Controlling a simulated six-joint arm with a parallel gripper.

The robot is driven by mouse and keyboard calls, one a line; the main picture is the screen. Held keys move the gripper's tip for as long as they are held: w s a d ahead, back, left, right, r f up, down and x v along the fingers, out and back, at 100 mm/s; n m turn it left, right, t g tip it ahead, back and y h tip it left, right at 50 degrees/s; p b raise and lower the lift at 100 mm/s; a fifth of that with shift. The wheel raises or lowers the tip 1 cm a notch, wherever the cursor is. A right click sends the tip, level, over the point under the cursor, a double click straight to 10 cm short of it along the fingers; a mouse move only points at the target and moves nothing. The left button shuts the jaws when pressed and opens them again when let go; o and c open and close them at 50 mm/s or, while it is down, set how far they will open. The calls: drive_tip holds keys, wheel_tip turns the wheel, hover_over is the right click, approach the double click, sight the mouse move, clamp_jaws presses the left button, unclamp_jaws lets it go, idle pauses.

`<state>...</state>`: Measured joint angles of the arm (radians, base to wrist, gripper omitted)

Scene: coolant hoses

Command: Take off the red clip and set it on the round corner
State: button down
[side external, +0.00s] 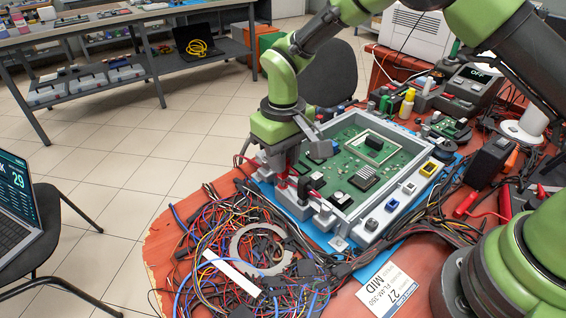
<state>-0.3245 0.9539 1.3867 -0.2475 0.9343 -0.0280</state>
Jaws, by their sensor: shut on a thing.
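My gripper (284,183) points down at the left wall of the grey open tray (345,236), which holds a green circuit board (398,158). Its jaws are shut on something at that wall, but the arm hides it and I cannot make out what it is. I cannot clearly pick out the red clip; a thin red strand (316,194) shows just right of the jaws, beside small black connectors. The red-orange table (178,228) has a rounded corner at the lower left, with a chipped edge.
Tangled coloured cables (215,222) cover the table left and front of the tray, with a flat grey ring (236,248) and a white strip (228,266) among them. A white label card (392,288) lies in front. Tools and devices crowd the right. A narrow strip along the rounded edge is bare.

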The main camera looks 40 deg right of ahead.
wheel_tip(320, 180, up, 12)
idle(0.6)
drive_tip(key=shift+d+f, duration=0.1)
drive_tip(key=s+d+f+m, duration=0.1)
drive_tip(key=s+d+f, duration=0.2)
drive_tip(key=s+d, duration=0.75)
wheel_tip(320, 180, up, 5)
drive_tip(key=w+d, duration=0.1)
drive_tip(key=w, duration=0.1)
drive_tip(key=w+a+m+t+y, duration=0.25)
drive_tip(key=w+a+m, duration=0.35)
drive_tip(key=a+m, duration=0.6)
drive_tip(key=w+a+m+t+y, duration=0.1)
drive_tip(key=w+a+m+y, duration=0.35)
drive_tip(key=a+m, duration=0.75)
drive_tip(key=shift+t, duration=0.25)
drive_tip(key=shift+w+f, duration=0.25)
drive_tip(key=shift+f, duration=3.05)
drive_tip(key=shift+w+f, duration=0.25)
drive_tip(key=shift+f, duration=3)
drive_tip(key=shift+w+f, duration=0.25)
drive_tip(key=shift+f, duration=3.05)
